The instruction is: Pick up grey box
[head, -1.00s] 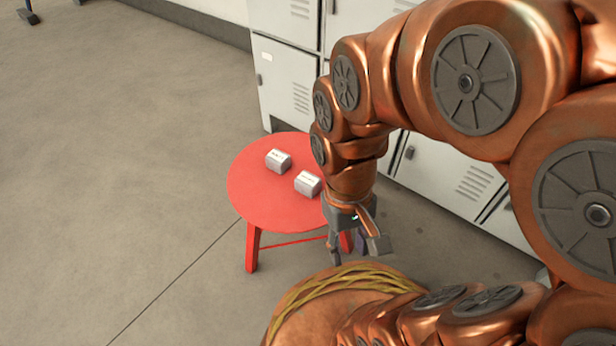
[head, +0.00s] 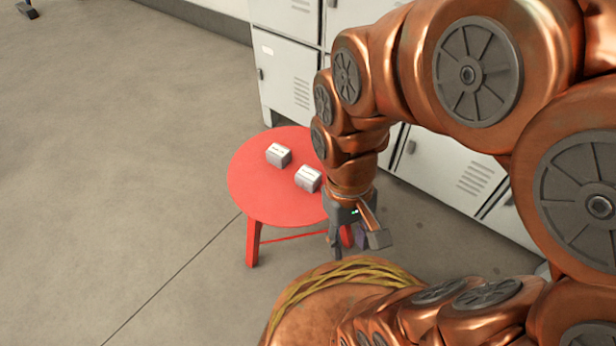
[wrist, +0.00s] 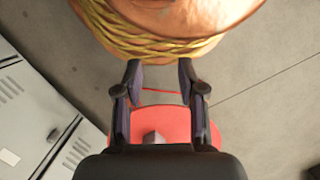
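One grey box (head: 278,155) is toward the back left of the seat, the other grey box (head: 308,179) nearer my arm. The red stool (head: 262,200) stands in front of lockers. My gripper (head: 355,244) points down beside the stool's right edge, apart from both boxes. In the wrist view its two fingers (wrist: 160,80) are spread with nothing between them. One grey box (wrist: 153,138) shows partly there, above the dark gripper body; the other is hidden.
Light grey lockers (head: 290,75) stand behind the stool and on its right. My own copper base with a yellow cable lies close in front of the gripper. Open concrete floor (head: 120,170) extends left of the stool.

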